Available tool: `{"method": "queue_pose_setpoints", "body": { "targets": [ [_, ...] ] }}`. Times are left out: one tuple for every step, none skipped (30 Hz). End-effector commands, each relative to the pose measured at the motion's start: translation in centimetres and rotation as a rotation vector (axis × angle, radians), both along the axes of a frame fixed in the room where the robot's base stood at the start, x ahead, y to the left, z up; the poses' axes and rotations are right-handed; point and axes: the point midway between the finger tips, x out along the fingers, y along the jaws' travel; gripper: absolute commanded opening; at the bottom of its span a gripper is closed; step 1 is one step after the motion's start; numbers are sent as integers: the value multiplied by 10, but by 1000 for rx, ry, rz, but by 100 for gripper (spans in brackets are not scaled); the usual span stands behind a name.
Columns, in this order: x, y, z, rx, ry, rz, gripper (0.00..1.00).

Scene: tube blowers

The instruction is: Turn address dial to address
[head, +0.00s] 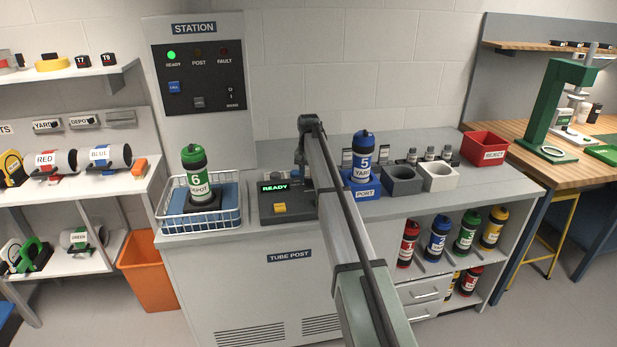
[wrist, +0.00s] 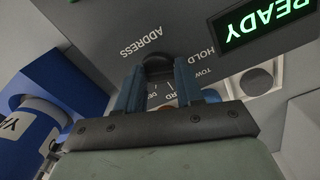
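The address dial (wrist: 158,64) is a dark round knob under the upside-down word ADDRESS in the wrist view. My gripper (wrist: 158,78) has its two blue fingers on either side of the knob, with no clear gap, and looks shut on it. Parts of small printed labels show between the fingers. The dial's pointer and setting are hidden. In the head view my arm covers the dial and the gripper. The dark console (head: 286,202) shows a green READY display (head: 274,187), also seen in the wrist view (wrist: 262,22).
A blue PORT holder with a blue YARD tube (head: 362,158) stands right of my arm. A green DEPOT tube (head: 195,165) sits in a wire basket (head: 172,222) at left. Grey and white sockets (head: 440,177) and a red REJECT bin (head: 485,148) stand farther right. The station panel's READY light (head: 171,56) is green.

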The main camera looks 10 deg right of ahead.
Motion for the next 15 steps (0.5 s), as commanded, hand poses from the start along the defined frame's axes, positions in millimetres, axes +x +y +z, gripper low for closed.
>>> {"method": "queue_pose_setpoints", "body": {
  "targets": [
    [0,0,0,0,0,0,31],
    [0,0,0,0,0,0,28],
    [0,0,0,0,0,0,25],
    [0,0,0,0,0,0,22],
    [0,0,0,0,0,0,19],
    [0,0,0,0,0,0,15],
    [0,0,0,0,0,0,12],
    [0,0,0,0,0,0,9],
    [0,0,0,0,0,0,6],
    [0,0,0,0,0,0,4],
    [0,0,0,0,0,0,4],
    [0,0,0,0,0,-1,4],
    [0,0,0,0,0,-3,4],
    [0,0,0,0,0,-5,4],
    [0,0,0,0,0,-10,4]
  ]
}}
